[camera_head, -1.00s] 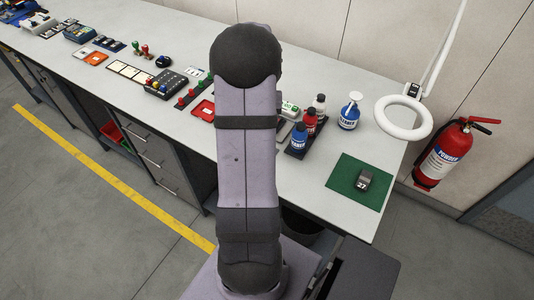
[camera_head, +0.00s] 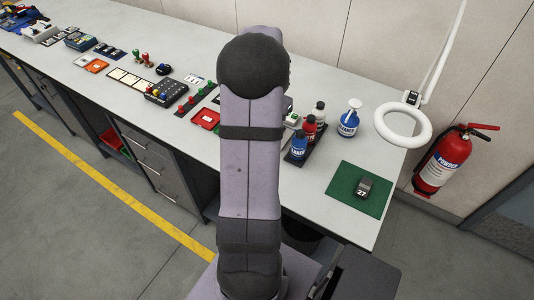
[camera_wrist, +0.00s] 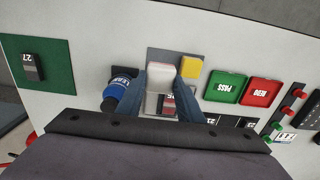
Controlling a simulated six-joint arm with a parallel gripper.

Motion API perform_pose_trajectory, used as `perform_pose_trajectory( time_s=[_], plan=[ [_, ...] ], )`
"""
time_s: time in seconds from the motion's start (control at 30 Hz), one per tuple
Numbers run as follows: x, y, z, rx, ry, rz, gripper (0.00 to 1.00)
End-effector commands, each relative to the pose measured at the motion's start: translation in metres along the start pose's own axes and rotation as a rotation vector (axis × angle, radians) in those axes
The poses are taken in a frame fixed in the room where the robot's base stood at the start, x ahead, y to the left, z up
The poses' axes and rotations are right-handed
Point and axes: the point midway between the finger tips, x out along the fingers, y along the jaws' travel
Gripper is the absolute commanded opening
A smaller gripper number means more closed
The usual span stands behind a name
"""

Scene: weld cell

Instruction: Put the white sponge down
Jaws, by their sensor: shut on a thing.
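In the wrist view the white sponge (camera_wrist: 160,74) is between the two fingers of my gripper (camera_wrist: 161,83), which is shut on it. The sponge is over or on a grey mat (camera_wrist: 154,54); I cannot tell whether it touches the mat. A yellow sponge (camera_wrist: 191,67) lies on the same mat, just right of my right finger. A dark block with a red and white label (camera_wrist: 167,103) shows just below the white sponge, partly hidden. In the head view my own arm hides the gripper and the white sponge.
A blue bottle (camera_wrist: 119,86) stands close to my left finger. A green PASS tray (camera_wrist: 225,87) and a red REDO tray (camera_wrist: 262,92) lie to the right. A green mat (camera_head: 345,188) bears a dark block labelled 27 (camera_head: 364,187). A spray bottle (camera_head: 348,121) stands behind.

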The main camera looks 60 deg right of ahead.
Motion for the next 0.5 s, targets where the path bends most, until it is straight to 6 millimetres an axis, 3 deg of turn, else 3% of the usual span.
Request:
perform_pose_trajectory(
  time_s=[0.3,0.5],
  plan=[
    [0.044,0.000,0.001,-0.002,-0.003,0.001,0.09],
    [0.050,0.000,0.000,-0.002,0.000,0.000,0.09]
  ],
)
